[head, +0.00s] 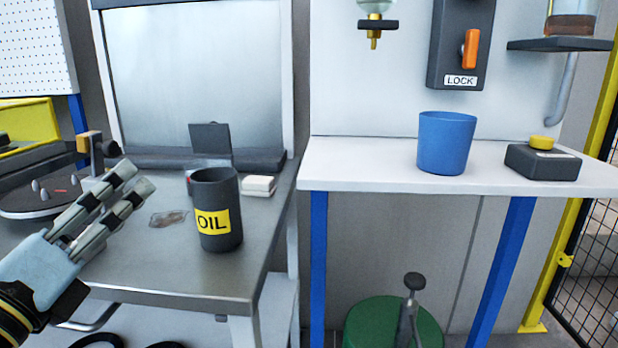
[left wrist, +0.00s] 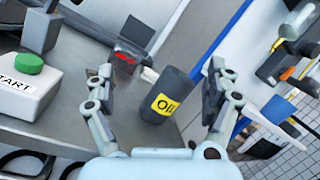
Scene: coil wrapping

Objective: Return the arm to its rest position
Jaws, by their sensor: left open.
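My left gripper (head: 128,192) is open and empty in the head view, left of a dark oil cup and apart from it. In the left wrist view its two fingers (left wrist: 160,88) are spread wide, with the oil cup showing between them farther off. The dark grey cup with a yellow OIL label (head: 215,208) stands upright on the grey metal table; it also shows in the left wrist view (left wrist: 167,92). My right gripper is not in view.
A blue cup (head: 446,143) and a dark box with a yellow button (head: 543,160) stand on the white shelf (head: 375,165). A white block (head: 259,186) lies behind the oil cup. A brown smear (head: 168,218) marks the grey table (head: 185,278). A green drum (head: 380,325) stands below the shelf.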

